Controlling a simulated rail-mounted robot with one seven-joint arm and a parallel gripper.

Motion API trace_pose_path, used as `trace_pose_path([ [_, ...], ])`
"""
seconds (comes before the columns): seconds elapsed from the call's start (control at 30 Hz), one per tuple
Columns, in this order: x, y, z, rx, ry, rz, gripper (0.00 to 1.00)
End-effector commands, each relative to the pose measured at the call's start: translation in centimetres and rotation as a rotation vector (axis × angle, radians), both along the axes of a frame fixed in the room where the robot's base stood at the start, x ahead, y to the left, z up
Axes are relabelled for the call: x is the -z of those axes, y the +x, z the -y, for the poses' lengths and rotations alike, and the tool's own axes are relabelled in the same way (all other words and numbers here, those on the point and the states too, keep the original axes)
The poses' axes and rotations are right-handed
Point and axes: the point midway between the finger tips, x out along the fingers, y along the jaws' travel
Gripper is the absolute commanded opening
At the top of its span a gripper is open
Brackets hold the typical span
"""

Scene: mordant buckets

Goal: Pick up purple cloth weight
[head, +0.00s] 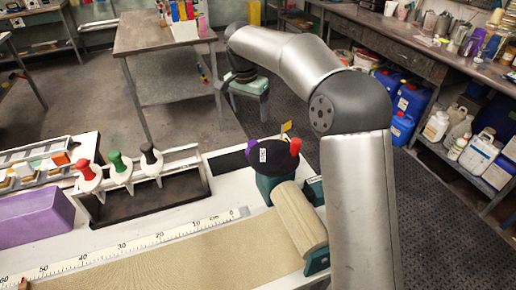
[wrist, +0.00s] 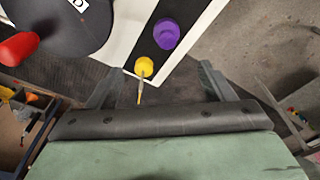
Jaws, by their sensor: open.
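The purple cloth weight (wrist: 167,33) shows as a round purple knob in the wrist view, on a black strip near the table's edge. In the head view its purple top (head: 252,143) shows partly behind a black disc. My gripper (head: 249,112) points down beyond the table's far edge, apart from the weight. In the wrist view my gripper (wrist: 161,70) is open with nothing held. The purple knob lies ahead of the gap between the fingers, above it in the picture. A yellow piece (wrist: 143,67) is closer, by the left finger.
The black disc (wrist: 60,22) with a red handle (wrist: 18,47) stands left of the weight. A wooden roller (head: 298,220), a ruler (head: 150,243), a rack of coloured-handled tools (head: 150,187) and a purple block (head: 35,217) occupy the table. Open floor lies beyond.

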Motion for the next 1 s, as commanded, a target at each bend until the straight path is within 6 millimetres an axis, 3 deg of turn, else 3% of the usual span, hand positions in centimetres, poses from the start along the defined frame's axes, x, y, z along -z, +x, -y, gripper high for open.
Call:
trace_pose_path([
  [0.23, 2.1, 1.4, -0.7, 0.046, 0.013, 0.001, 0.75],
  [0.7, 11.3, 2.3, 0.0, 0.043, 0.013, 0.002, 0.75],
  [1.0, 13.6, 2.6, 0.2, 0.043, 0.014, 0.001, 0.75],
])
